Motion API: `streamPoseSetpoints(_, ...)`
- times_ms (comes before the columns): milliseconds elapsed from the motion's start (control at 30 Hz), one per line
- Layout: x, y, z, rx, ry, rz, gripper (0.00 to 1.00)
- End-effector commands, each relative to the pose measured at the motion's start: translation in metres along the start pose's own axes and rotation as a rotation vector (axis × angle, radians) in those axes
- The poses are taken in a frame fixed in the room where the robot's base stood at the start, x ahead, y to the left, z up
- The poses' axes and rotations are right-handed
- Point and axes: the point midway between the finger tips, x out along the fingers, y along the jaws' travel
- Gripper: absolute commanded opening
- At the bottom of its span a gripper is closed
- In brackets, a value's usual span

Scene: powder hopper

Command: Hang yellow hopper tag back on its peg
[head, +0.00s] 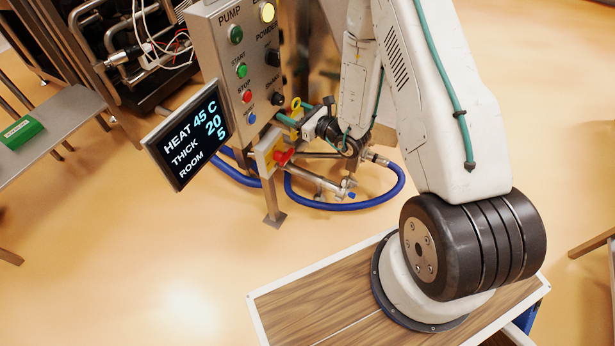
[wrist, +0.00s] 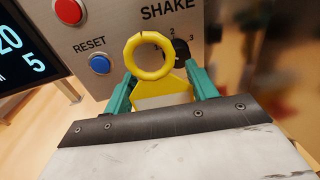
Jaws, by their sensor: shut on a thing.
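My gripper (wrist: 160,88) is shut on the yellow tag (wrist: 165,92), with one teal finger on each side of it. The tag has a round yellow ring (wrist: 132,58) at its top, which stands up beyond the fingers in front of the grey control panel (wrist: 110,28). The ring is below the SHAKE label and partly overlaps the black dial there. In the head view the ring (head: 296,103) shows small beside the panel's lower right edge, near the teal fingers. I cannot make out a peg in either view, nor whether the ring touches the panel.
A blue RESET button (wrist: 100,63) and a red button (wrist: 69,10) are left of the tag. A tilted display (head: 188,133) juts out left of the panel.

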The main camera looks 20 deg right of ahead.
Motion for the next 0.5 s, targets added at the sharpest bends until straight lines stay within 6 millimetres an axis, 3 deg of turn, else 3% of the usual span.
streamPoseSetpoints(33, -0.006, -0.004, -0.028, 0.007, 0.018, -0.007, 0.32)
streamPoseSetpoints(233, -0.032, -0.020, -0.130, 0.007, 0.054, -0.021, 0.32)
streamPoseSetpoints(500, -0.058, -0.006, -0.253, 0.001, 0.096, 0.029, 0.32)
